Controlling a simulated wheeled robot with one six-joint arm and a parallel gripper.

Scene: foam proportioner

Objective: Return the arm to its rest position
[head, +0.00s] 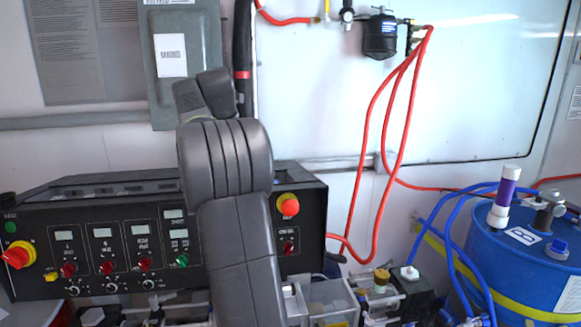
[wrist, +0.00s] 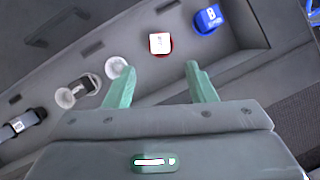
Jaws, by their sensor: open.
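My arm (head: 230,200) rises in the middle of the head view, in front of the black control panel, and hides part of it. In the wrist view my gripper (wrist: 161,84) shows two green fingers spread well apart, with nothing held between them. My gripper's fingers cannot be made out in the head view. Beyond the fingertips in the wrist view is a grey tray-like surface with small parts on it, apart from the fingers.
The control panel (head: 108,238) has knobs and lamps. A blue drum (head: 516,262) stands right, with red hoses (head: 363,150) hanging nearby. The wrist view shows a red-and-white piece (wrist: 160,44), a blue piece (wrist: 207,19), pale round pieces (wrist: 116,67) and a dark cylinder (wrist: 22,124).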

